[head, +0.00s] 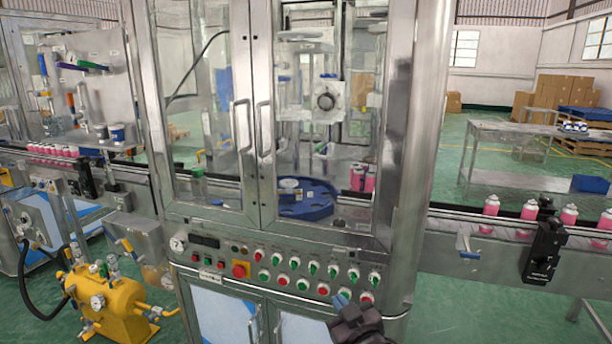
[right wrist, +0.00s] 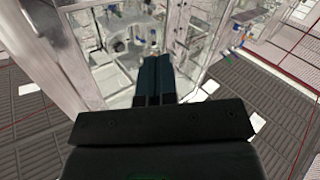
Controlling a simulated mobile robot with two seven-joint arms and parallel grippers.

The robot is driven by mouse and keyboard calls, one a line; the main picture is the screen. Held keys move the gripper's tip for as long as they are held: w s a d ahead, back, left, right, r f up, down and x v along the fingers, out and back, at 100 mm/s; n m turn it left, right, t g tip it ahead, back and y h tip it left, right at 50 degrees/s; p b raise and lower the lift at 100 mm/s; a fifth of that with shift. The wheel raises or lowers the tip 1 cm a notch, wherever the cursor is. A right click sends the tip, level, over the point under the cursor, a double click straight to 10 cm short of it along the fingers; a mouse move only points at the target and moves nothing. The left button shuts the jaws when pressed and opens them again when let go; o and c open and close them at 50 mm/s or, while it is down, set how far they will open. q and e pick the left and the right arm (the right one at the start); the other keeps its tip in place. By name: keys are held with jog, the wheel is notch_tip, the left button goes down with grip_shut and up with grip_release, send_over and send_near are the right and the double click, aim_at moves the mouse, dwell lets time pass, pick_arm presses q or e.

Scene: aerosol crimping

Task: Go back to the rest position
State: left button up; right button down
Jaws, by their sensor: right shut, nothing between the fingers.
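My right gripper (head: 342,301) is at the bottom of the head view, in front of the lower button rows of the crimping machine's control panel (head: 222,262). Its fingers are together with nothing between them. In the right wrist view the shut fingers (right wrist: 155,72) point toward the machine's glass and metal frame. I cannot tell whether the fingertips touch the panel. The machine's two glass doors (head: 215,120) look closed, and a blue round turntable (head: 305,205) shows behind them. My left gripper is not in view.
Pink cans (head: 529,209) stand on the conveyor at the right, near a black box (head: 543,252). More pink cans (head: 52,151) stand at the left. A yellow pump unit (head: 100,305) stands at the lower left. A metal table (head: 505,130) and cardboard boxes (head: 560,98) are at the back right.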

jog(key=s+d+f+m+g+h, duration=0.2)
jog(key=s+d+f+m+h, duration=0.1)
jog(key=s+d+f, duration=0.7)
jog(key=s+d+f+m+g+h, duration=0.2)
jog(key=s+d+f, duration=0.8)
jog(key=s, duration=0.9)
jog(key=shift+d+f+m+g+h, duration=0.3)
jog(key=shift+f+m+g+h, duration=0.15)
jog(key=shift+f+h, duration=0.2)
